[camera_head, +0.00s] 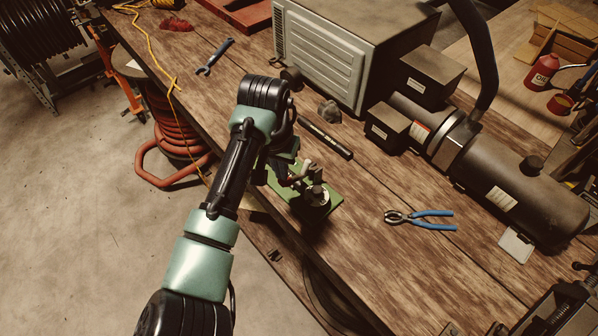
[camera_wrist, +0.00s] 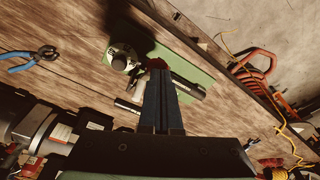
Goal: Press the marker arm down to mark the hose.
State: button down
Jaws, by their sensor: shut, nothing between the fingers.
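The marking device stands on a green base plate (camera_head: 330,200) near the front edge of the wooden bench. A round metal part (camera_head: 316,196) sits on the plate; in the wrist view the plate (camera_wrist: 190,57) carries this round part (camera_wrist: 119,62) at its left end. My gripper (camera_head: 287,172) is low over the left part of the device. In the wrist view its fingers (camera_wrist: 158,72) are together and empty, with their tips over the plate, beside a small red piece. I cannot tell whether they touch the marker arm. The marker arm and hose are largely hidden.
Blue-handled pliers (camera_head: 420,218) lie to the right. A black stick (camera_head: 325,138) lies behind the plate, and a wrench (camera_head: 214,56) lies farther left. A large grey machine (camera_head: 335,50) and a dark cylinder (camera_head: 525,190) fill the back right.

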aim_at(282, 182)
jog(key=shift+f, duration=0.15)
jog(key=shift+f+b, duration=1.35)
jog(key=shift+f, duration=1.05)
notch_tip(282, 182, up, 13)
jog(key=p, duration=1.2)
